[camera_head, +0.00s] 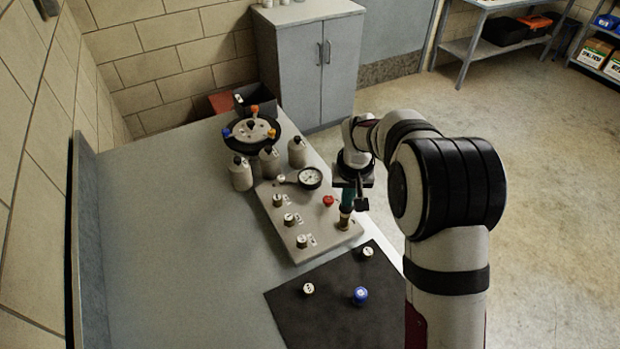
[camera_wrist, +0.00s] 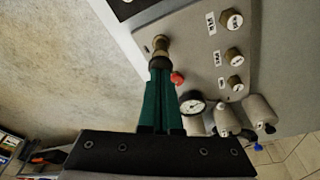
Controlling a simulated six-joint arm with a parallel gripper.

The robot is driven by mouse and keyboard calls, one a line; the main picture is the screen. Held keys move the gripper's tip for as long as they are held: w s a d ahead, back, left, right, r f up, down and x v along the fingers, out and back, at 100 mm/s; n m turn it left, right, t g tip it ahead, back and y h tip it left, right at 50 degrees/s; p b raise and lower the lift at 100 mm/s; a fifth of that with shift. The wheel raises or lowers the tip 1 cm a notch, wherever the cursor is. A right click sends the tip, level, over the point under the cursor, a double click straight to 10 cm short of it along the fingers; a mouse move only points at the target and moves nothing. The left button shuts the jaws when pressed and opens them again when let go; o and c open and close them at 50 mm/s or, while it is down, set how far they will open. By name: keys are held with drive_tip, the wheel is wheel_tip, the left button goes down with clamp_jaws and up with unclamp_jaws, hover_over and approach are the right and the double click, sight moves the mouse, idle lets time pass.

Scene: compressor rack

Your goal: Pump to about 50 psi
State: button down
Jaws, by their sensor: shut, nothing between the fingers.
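The grey panel (camera_head: 322,240) lies on the bench with a round white-faced gauge (camera_head: 310,178); its needle is too small to read. A brass post (camera_head: 344,222) stands near the panel's right edge, and it also shows in the wrist view (camera_wrist: 160,45). My gripper (camera_head: 347,208) has its green fingers shut together, pointing down at the top of the post. In the wrist view the fingertips (camera_wrist: 161,66) overlap the post's near end; I cannot tell whether they touch. A red button (camera_head: 328,201) sits beside the post, partly behind the fingers in the wrist view (camera_wrist: 177,78).
Several labelled brass valves (camera_head: 290,219) line the panel's left side. Grey bottles (camera_head: 241,174) and a round carousel (camera_head: 251,131) with coloured knobs stand behind. A black mat (camera_head: 330,318) in front holds white caps and a blue knob (camera_head: 360,295). The bench's left side is clear.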

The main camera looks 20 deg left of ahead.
drive_tip(key=shift+f, duration=0.45)
drive_tip(key=shift+w+v, duration=0.15)
drive_tip(key=shift+v, duration=0.6)
drive_tip(key=shift+w+v, duration=0.15)
drive_tip(key=shift+v, duration=0.6)
drive_tip(key=shift+a+r, duration=0.1)
drive_tip(key=v, duration=0.2)
drive_tip(key=w+v, duration=0.1)
drive_tip(key=v, duration=0.1)
drive_tip(key=shift+a+r, duration=0.15)
drive_tip(key=shift+r, duration=0.4)
